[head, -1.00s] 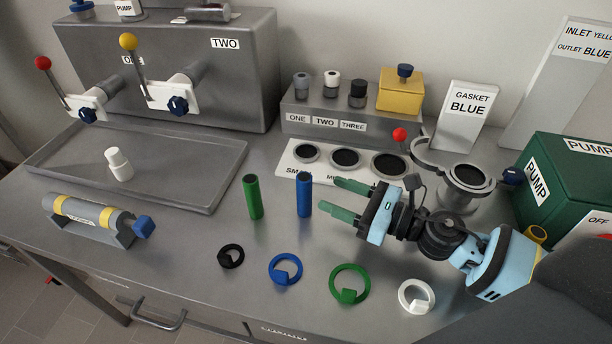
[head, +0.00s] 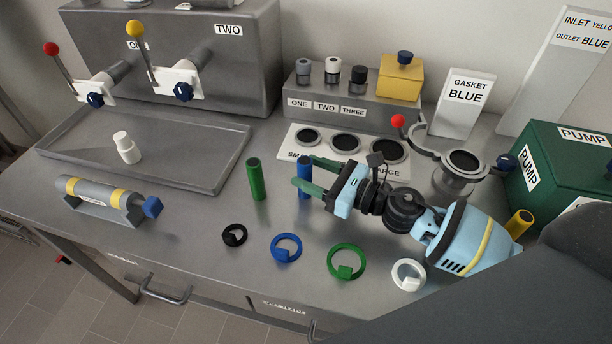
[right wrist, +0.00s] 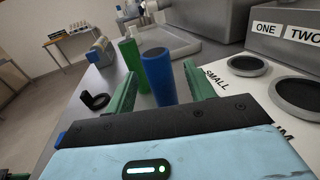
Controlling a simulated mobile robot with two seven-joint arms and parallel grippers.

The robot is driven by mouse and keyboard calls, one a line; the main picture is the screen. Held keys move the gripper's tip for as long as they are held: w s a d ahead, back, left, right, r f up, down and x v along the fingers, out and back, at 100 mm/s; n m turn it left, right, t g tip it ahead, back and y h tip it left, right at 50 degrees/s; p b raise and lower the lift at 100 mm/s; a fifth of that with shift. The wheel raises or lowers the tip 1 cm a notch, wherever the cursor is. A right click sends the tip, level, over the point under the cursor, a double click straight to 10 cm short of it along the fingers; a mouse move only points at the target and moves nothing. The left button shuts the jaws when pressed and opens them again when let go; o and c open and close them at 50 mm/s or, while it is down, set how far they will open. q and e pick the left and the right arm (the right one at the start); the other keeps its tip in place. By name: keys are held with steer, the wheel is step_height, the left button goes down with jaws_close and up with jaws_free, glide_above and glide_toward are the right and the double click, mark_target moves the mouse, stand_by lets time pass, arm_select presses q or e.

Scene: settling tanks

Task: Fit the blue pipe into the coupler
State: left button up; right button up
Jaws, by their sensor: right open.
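The blue pipe (head: 304,166) stands upright on the bench, beside the green pipe. My right gripper (head: 305,172) is open, its green fingers reaching left at the blue pipe. In the right wrist view the blue pipe (right wrist: 158,76) shows between the two open fingers (right wrist: 159,82), with space visible on both sides. The fingers partly cover the pipe in the head view. A grey tube with yellow bands and a blue end (head: 105,193) lies in a cradle at the left front; it may be the coupler, but I cannot tell. My left gripper is out of view.
The green pipe (head: 257,180) stands close to the left of the blue one. Black (head: 234,236), blue (head: 286,248), green (head: 346,262) and white (head: 408,275) rings lie in front. A grey tray (head: 190,180) holds a white bottle (head: 127,148). Gasket wells (head: 345,142) lie behind.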

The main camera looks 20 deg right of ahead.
mark_target(304, 160)
steer(key=shift+x, duration=1.15)
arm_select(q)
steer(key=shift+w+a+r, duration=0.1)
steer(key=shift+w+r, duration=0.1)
arm_select(e)
steer(key=c, duration=1.1)
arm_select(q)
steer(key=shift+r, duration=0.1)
arm_select(e)
steer(key=shift+r, duration=0.15)
